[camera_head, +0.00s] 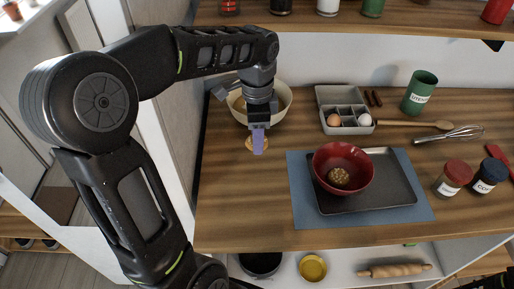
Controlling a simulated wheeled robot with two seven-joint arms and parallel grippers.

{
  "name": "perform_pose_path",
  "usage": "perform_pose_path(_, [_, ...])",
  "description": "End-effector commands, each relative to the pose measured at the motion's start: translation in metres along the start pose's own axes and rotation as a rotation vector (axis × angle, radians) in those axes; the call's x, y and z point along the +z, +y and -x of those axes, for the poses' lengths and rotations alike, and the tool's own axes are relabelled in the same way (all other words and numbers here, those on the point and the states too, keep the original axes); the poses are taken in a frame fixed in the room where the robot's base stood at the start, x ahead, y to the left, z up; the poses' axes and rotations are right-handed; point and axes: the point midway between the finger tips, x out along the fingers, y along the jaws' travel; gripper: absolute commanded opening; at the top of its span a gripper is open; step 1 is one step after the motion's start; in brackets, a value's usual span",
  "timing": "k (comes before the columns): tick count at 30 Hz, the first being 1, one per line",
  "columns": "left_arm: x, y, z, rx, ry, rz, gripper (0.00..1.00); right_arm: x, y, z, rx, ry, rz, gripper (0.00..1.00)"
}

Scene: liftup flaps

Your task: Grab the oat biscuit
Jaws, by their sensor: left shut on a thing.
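My left gripper (258,147) is over the left part of the wooden counter, pointing down. It is shut on a round golden-brown biscuit (249,143), whose edges show on both sides of the fingers. I cannot tell whether the biscuit is clear of the counter. A lumpy brown round piece (339,179) lies inside the red bowl (324,157). I cannot tell for sure which of the two is the oat biscuit. My right gripper is not in view.
The bowl stands on a dark tray (391,175) on a blue mat (303,209). A cream bowl (282,101) is behind my gripper. An egg box (328,98), green canister (419,92), whisk (455,134) and two jars (453,178) stand right. The counter's front left is clear.

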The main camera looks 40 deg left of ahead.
Motion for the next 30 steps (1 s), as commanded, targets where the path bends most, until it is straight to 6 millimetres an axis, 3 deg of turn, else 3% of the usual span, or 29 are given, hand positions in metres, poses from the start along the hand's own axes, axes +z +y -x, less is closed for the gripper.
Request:
perform_pose_path(6, [0.0, 0.0, 0.022, 0.0, 0.0, 0.0, 0.1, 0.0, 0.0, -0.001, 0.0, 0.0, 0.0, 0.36])
perform_pose_path(30, [-0.002, 0.001, 0.03, 0.0, 0.0, -0.005, 0.1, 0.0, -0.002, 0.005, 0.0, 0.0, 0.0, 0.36])
